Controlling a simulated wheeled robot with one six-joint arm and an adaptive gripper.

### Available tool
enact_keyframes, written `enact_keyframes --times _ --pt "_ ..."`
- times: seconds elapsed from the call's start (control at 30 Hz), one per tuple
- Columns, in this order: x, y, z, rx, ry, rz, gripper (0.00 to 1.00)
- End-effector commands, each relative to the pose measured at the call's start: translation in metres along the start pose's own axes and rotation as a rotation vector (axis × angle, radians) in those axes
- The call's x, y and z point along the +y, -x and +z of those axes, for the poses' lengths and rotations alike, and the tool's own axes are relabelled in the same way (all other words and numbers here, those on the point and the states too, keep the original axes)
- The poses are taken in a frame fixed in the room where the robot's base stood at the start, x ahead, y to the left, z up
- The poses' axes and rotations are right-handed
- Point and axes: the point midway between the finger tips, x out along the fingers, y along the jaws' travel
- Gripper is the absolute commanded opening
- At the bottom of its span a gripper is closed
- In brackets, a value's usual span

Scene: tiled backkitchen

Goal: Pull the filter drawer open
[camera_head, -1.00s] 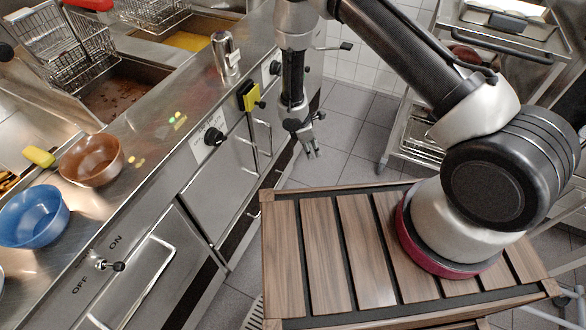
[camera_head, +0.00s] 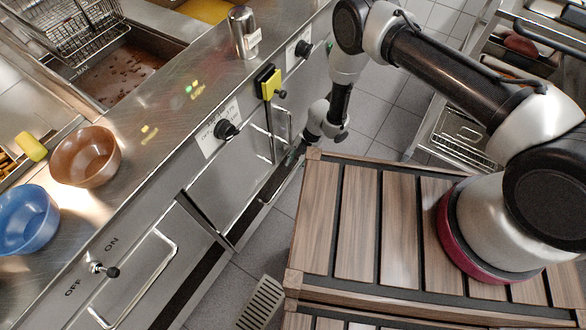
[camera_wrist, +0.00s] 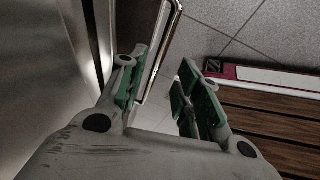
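A row of steel fryer fronts runs along the counter in the head view. Below the black knob is a steel front panel (camera_head: 232,172) with bar-shaped metal handles around it; which one belongs to the filter drawer I cannot tell. My gripper (camera_head: 297,156) is low beside this front, partly hidden by its own wrist and near the cart's corner. In the wrist view my gripper (camera_wrist: 162,82) is open, its green-padded fingers apart. A bright metal bar handle (camera_wrist: 163,50) runs in the gap between them, in front of the steel front at left. Contact is not clear.
A wooden-slatted cart top (camera_head: 358,225), under my arm, stands close to the fryer fronts with a narrow floor gap. A floor grate (camera_head: 262,302) lies in it. A wire-shelf trolley (camera_head: 460,135) stands at right. Bowls (camera_head: 87,157) sit on the counter.

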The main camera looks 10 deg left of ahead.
Motion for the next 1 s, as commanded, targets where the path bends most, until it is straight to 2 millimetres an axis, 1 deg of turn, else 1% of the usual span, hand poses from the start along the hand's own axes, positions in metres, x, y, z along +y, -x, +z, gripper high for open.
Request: enact_keyframes --times 0.03,0.1,0.2,0.3,0.4,0.63,0.77,0.8,0.83,1.0 --pt "-0.001 -0.010 -0.001 0.001 0.002 -0.002 0.34" --pt "-0.001 -0.022 0.000 0.000 0.001 -0.002 0.34" --pt "-0.001 -0.036 0.000 -0.001 0.000 -0.001 0.34" --pt "0.000 -0.044 0.000 -0.002 0.000 -0.001 0.34" --pt "-0.001 -0.049 0.000 -0.002 -0.001 -0.001 0.34" --pt "0.000 -0.049 0.000 -0.002 -0.002 -0.001 0.34" --pt "0.000 -0.049 0.000 -0.002 -0.002 -0.001 0.10" --pt "0.000 -0.049 0.000 -0.002 -0.002 -0.001 0.03" --pt "0.000 -0.049 0.000 -0.002 -0.002 -0.001 0.00" --pt "0.000 -0.049 0.001 -0.002 -0.002 -0.001 0.00"
